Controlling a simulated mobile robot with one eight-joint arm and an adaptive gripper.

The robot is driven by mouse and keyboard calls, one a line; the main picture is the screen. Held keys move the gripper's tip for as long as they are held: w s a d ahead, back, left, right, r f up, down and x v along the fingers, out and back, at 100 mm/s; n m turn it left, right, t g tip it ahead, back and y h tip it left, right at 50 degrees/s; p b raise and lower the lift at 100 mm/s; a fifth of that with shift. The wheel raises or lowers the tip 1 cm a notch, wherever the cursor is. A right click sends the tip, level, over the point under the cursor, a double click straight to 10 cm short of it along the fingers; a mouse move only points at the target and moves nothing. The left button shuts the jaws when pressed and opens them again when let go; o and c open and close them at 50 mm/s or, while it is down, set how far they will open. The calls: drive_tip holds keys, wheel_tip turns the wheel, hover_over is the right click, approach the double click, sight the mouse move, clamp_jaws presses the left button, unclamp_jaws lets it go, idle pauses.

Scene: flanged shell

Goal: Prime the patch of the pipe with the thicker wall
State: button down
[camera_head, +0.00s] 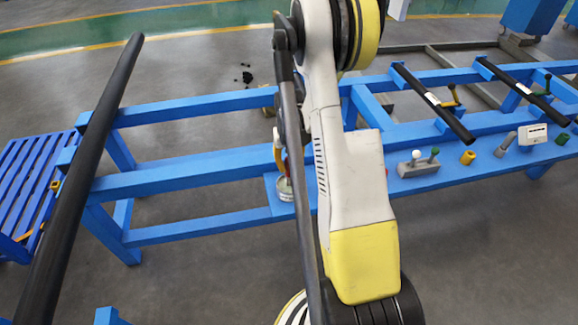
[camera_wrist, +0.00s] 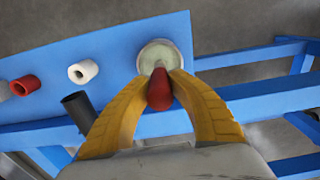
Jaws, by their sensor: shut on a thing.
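In the wrist view my gripper (camera_wrist: 163,82) has its yellow fingers shut on a red handle (camera_wrist: 159,92), which looks like a brush handle. The handle's far end is over or in a round pot (camera_wrist: 143,60) with pale contents; I cannot tell whether it touches them. The pot also shows in the head view (camera_head: 285,195), on the blue shelf left of my arm. My arm hides most of the gripper there. Two black pipes, a left one (camera_head: 410,83) and a right one (camera_head: 505,75), lie across the blue bench, each with a small pale patch. Their wall thickness cannot be seen.
A long black pipe (camera_head: 85,160) crosses the left side. The shelf holds a grey block with knobs (camera_head: 418,168), a yellow ring (camera_head: 467,158) and a white device (camera_head: 532,134). Near the pot are a white ring (camera_wrist: 83,71), a red ring (camera_wrist: 25,85) and a black tube (camera_wrist: 80,110).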

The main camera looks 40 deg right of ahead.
sight(289, 158)
drive_tip(key=shift+r, duration=0.1)
idle(0.3)
drive_tip(key=shift+r+p, duration=2.1)
drive_tip(key=shift+r, duration=1.3)
